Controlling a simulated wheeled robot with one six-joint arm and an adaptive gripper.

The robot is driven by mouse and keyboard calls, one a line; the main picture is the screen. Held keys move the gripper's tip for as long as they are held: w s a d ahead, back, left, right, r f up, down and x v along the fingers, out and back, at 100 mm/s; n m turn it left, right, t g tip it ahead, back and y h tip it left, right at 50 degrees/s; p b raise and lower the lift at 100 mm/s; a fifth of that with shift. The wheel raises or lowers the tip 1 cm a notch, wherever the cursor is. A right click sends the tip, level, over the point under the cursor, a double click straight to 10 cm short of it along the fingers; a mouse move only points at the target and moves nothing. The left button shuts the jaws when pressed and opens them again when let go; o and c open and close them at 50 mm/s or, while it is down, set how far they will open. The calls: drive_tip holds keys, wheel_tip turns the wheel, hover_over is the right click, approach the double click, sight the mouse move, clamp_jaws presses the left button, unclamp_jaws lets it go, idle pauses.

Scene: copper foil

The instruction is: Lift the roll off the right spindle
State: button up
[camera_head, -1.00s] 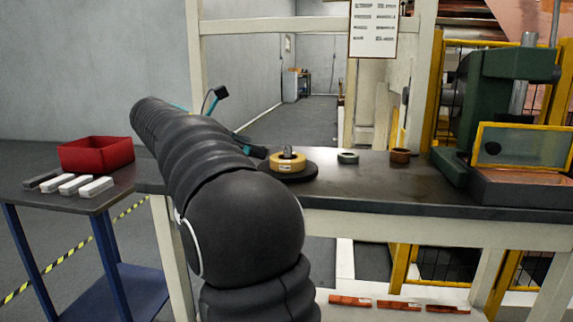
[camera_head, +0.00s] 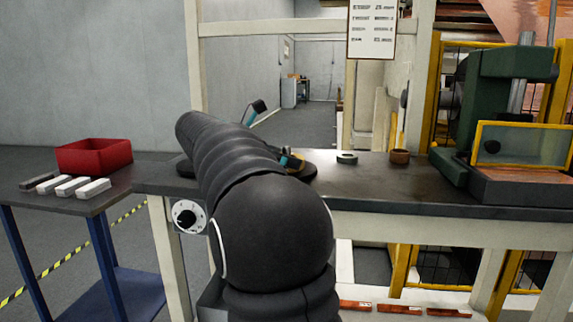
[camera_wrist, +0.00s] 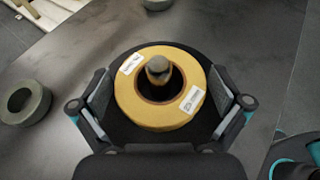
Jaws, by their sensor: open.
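A yellow roll (camera_wrist: 160,112) with two white labels sits flat around the upright spindle (camera_wrist: 158,68), whose rounded metal top shows in its hole. A round black base (camera_wrist: 205,62) lies under it. My gripper (camera_wrist: 160,90) is open, with one finger on each side of the roll; I cannot tell whether either finger touches it. In the head view the base's right edge (camera_head: 306,171) shows, while my arm hides most of the roll and gripper. Another dark disc (camera_head: 184,168) shows left of my arm.
A red bin (camera_head: 95,155) and pale bars (camera_head: 82,187) lie on the left table.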

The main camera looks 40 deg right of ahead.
drive_tip(key=shift+c, duration=0.3)
drive_tip(key=c, duration=0.9)
